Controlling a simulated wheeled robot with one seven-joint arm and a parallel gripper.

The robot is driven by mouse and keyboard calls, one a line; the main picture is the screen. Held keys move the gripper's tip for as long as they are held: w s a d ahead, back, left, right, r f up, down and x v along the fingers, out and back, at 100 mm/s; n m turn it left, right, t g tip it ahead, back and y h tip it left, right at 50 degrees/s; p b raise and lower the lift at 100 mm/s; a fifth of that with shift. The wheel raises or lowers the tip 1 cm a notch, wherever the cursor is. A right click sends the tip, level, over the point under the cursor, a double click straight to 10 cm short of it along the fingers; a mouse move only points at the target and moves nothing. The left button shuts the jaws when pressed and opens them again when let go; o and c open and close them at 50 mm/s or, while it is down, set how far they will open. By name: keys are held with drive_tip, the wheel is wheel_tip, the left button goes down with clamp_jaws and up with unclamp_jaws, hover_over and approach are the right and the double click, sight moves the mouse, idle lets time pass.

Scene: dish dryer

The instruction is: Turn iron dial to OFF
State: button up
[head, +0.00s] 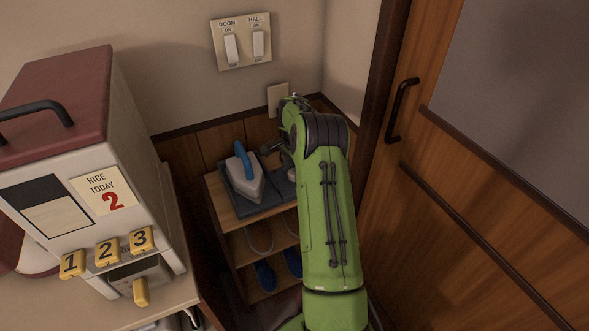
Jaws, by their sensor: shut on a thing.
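The iron (246,176), pale grey with a blue handle, stands on a dark base (247,203) on top of a small wooden shelf unit. My green arm reaches over the right side of the shelf. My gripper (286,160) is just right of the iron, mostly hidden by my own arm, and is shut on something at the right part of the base. A small grey rounded part (291,174) shows there, probably the dial. Its markings and setting cannot be read.
The wooden shelf unit (234,231) has blue slippers (265,276) low inside. A rice dispenser (60,150) with numbered yellow levers stands at left. Wall switches (243,42) are above, and a wooden door (480,180) with a dark handle is close on the right.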

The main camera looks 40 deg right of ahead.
drive_tip(key=n+p, duration=0.2)
drive_tip(key=n, duration=0.1)
drive_tip(key=shift+r+n, duration=0.1)
drive_tip(key=shift+n, duration=0.2)
drive_tip(key=n+p, duration=0.2)
drive_tip(key=n, duration=0.2)
drive_tip(key=shift+n, duration=0.3)
drive_tip(key=n+p, duration=0.1)
drive_tip(key=n, duration=0.3)
drive_tip(key=shift+n, duration=0.3)
drive_tip(key=n, duration=0.4)
drive_tip(key=shift+w+p, duration=0.1)
drive_tip(key=shift+p, duration=0.25)
drive_tip(key=n, duration=0.9)
drive_tip(key=shift+n, duration=0.3)
drive_tip(key=n, duration=0.4)
drive_tip(key=shift+b, duration=0.35)
drive_tip(key=shift+n+b, duration=0.4)
drive_tip(key=shift+n, duration=2.1)
